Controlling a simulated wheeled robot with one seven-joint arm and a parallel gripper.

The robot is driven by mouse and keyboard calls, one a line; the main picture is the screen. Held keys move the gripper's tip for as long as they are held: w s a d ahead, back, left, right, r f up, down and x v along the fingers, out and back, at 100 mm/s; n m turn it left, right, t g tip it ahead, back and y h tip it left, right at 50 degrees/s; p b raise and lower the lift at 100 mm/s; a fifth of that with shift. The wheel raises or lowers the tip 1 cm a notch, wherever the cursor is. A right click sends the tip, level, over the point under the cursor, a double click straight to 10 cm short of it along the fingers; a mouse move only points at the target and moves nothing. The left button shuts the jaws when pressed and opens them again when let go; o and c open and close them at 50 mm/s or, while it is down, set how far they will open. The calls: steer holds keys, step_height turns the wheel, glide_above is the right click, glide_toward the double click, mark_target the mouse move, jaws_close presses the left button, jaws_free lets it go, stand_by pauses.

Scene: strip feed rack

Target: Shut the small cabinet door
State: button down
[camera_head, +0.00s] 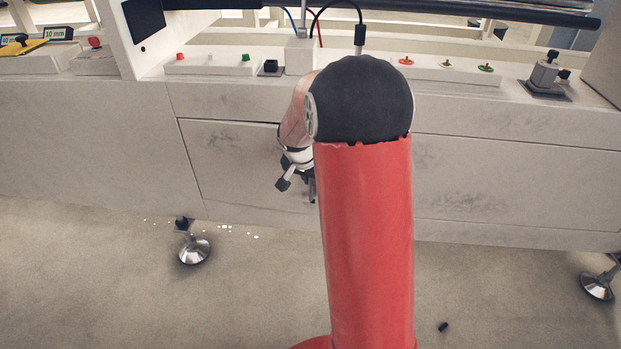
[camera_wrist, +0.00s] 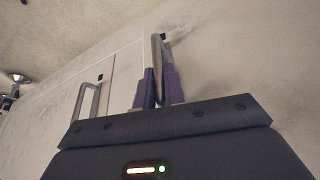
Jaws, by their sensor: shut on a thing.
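A pale door panel (camera_head: 232,160) is set in the front of the long cabinet (camera_head: 90,140), left of my arm in the head view. It looks about flush with the front, though its right part is hidden by my arm. My gripper (camera_head: 297,175) is low against the cabinet front, partly hidden by my arm. In the wrist view my gripper (camera_wrist: 157,82) has its two purple fingers shut on an upright metal bar handle (camera_wrist: 157,55) on a pale panel. A second bar handle (camera_wrist: 86,99) stands free to the left, beyond a panel seam. I cannot tell which handle belongs to the small door.
Metal levelling feet (camera_head: 195,249) (camera_head: 597,287) stand under the cabinet. A small black piece (camera_head: 443,327) lies on the floor. Button strips (camera_head: 210,64) (camera_head: 445,68) and a small black device (camera_head: 547,75) sit on the ledge above. The floor in front is mostly clear.

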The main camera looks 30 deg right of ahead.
steer(key=shift+w+d, duration=0.8)
steer(key=shift+w, duration=0.1)
steer(key=c, duration=1.5)
jaws_free()
steer(key=p+v, duration=0.1)
steer(key=v, duration=0.7)
steer(key=shift+f, duration=0.1)
